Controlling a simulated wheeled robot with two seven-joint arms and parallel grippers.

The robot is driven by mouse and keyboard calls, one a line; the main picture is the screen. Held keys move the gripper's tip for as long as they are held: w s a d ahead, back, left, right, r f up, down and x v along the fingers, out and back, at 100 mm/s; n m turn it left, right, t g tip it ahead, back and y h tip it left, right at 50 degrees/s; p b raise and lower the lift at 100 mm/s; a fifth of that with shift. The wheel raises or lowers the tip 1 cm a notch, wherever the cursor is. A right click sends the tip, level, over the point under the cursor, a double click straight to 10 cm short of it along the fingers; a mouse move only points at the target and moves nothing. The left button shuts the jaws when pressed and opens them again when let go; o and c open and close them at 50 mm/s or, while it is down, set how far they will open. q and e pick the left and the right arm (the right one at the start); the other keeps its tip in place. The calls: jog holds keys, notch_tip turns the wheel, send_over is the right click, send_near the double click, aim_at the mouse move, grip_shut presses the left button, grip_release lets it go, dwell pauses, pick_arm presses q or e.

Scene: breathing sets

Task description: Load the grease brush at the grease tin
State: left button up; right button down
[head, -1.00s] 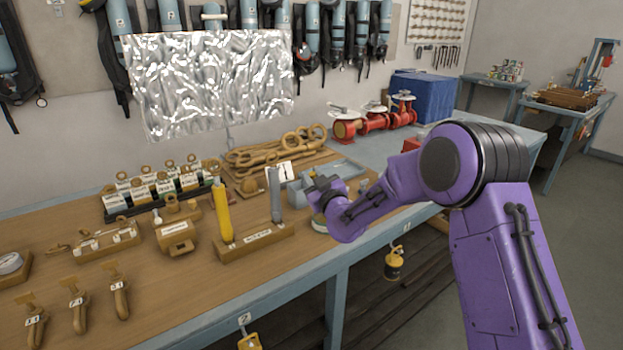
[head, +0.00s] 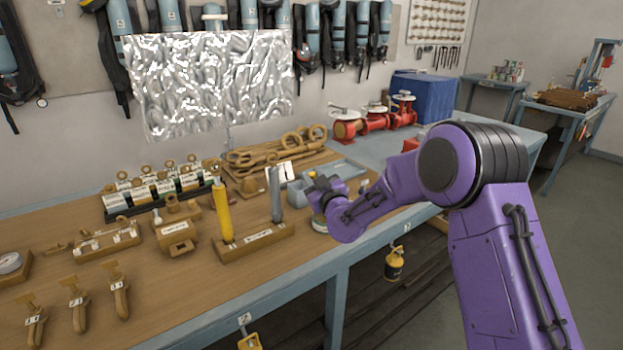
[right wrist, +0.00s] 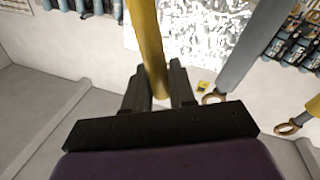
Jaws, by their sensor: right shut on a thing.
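My right gripper (head: 322,197) hangs over the front right part of the wooden bench. It is shut on what looks like the grease brush, of which only a small yellow bit shows in the head view. In the right wrist view a yellow rod (right wrist: 149,45), likely its handle, runs up from between the fingers (right wrist: 161,88). The brush's bristles cannot be made out. A small round tin (head: 319,224), apparently the grease tin, stands just below the gripper, mostly hidden by it. Whether brush and tin touch cannot be told. My left gripper is out of view.
A wooden stand (head: 258,241) with an upright yellow tube (head: 223,213) and grey tube (head: 276,195) is close left of the gripper. A blue-grey tray (head: 343,170) lies behind it. Red valve pipework (head: 376,122) stands farther back. The bench's front edge is near.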

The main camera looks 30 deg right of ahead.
jog(key=shift+r+p, duration=2.45)
jog(key=shift+r, duration=1.05)
jog(key=shift+f, duration=0.1)
